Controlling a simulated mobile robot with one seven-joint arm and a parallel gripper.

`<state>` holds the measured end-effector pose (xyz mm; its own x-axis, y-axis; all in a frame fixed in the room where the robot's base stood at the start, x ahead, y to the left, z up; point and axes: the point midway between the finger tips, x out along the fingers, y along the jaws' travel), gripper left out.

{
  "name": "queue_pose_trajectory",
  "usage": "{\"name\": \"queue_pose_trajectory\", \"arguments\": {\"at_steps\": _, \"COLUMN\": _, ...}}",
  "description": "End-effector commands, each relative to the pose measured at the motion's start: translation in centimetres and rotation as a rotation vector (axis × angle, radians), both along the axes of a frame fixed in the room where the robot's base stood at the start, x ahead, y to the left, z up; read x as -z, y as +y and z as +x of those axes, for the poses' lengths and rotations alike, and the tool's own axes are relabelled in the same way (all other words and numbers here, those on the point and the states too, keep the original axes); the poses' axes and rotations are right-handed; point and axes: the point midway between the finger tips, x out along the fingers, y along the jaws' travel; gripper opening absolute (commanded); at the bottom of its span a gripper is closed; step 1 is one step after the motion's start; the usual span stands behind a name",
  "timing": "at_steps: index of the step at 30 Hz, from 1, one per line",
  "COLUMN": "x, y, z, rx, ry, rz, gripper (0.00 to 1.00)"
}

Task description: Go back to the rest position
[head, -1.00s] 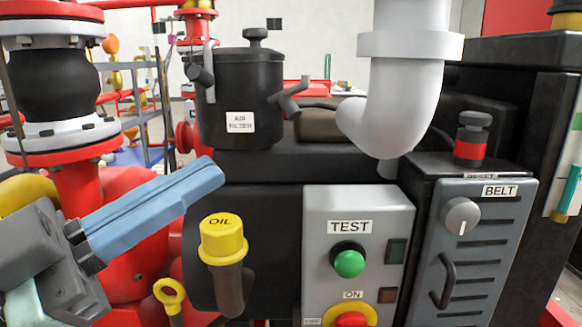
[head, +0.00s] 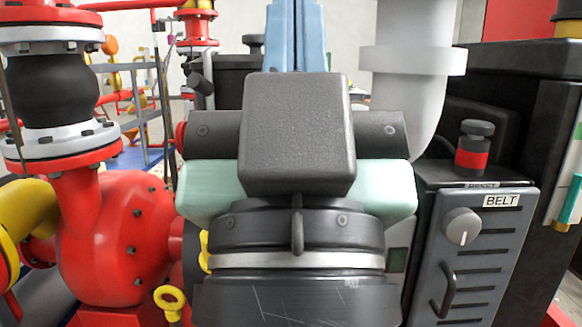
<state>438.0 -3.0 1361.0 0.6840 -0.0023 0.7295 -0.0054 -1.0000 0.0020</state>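My gripper (head: 294,35) is in the middle of the head view, seen from behind, with its blue fingers pointing up and their tips cut off by the top edge. The two fingers lie close side by side with a thin dark line between them. I see nothing held, but the tips are out of view. My wrist and gripper body hide most of the air filter canister, the oil cap and the test panel.
A red pump (head: 115,240) with a yellow pipe (head: 22,205) stands at the left. A yellow ring handle (head: 171,298) is low beside it. At the right are the belt panel (head: 480,250) with its grey knob (head: 461,221), a red-banded black button (head: 474,150) and a white pipe (head: 418,75).

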Motion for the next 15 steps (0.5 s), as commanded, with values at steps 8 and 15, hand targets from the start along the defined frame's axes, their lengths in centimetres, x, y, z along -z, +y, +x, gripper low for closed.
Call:
{"name": "queue_pose_trajectory", "arguments": {"at_steps": 8, "x": -9.8, "y": 0.2, "z": 0.1, "rx": -0.004, "ry": 0.003, "rz": 0.001, "gripper": 0.00}}
{"name": "queue_pose_trajectory", "arguments": {"at_steps": 15, "x": -15.5, "y": 0.2, "z": 0.2, "rx": -0.006, "ry": 0.005, "rz": 0.001, "gripper": 0.00}}
